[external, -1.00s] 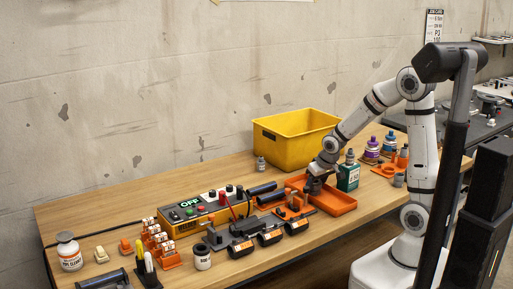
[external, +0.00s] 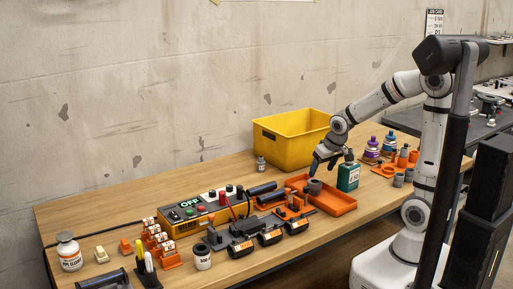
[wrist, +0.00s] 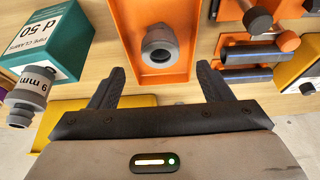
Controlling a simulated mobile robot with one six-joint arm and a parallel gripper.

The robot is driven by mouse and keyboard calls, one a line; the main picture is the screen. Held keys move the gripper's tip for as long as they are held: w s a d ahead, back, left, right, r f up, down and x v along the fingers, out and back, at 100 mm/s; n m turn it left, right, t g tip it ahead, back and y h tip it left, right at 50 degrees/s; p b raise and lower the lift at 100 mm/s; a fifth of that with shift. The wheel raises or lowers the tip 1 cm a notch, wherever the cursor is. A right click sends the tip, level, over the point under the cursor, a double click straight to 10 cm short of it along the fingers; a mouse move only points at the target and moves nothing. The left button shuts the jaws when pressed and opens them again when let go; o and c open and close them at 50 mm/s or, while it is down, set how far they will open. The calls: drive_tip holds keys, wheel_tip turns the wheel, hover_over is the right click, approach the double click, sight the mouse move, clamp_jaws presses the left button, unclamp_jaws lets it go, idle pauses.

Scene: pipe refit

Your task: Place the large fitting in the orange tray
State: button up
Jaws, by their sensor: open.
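The large fitting (external: 314,187), a dark grey ringed piece, sits in the orange tray (external: 340,206), towards its left end. In the wrist view the fitting (wrist: 159,46) shows its round open end, lying on the floor of the tray (wrist: 190,71) between the tray walls. My gripper (external: 318,170) is above the tray's back edge, just behind and over the fitting. In the wrist view my gripper (wrist: 160,82) has its two fingers wide apart with nothing between them, and the fitting lies beyond the fingertips, apart from them.
A yellow bin (external: 290,140) stands behind the tray. Black cylinders and a control box (external: 205,208) crowd the left.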

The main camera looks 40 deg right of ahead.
drive_tip(key=s+d+r+g, duration=0.1)
drive_tip(key=s+d, duration=0.2)
drive_tip(key=s, duration=0.4)
drive_tip(key=s+d+r+g, duration=0.1)
drive_tip(key=s+d+r, duration=0.1)
drive_tip(key=s, duration=0.5)
drive_tip(key=shift+s+d+r, duration=0.2)
drive_tip(key=shift+s+d, duration=0.15)
drive_tip(key=shift+d, duration=0.05)
drive_tip(key=shift+r, duration=0.1)
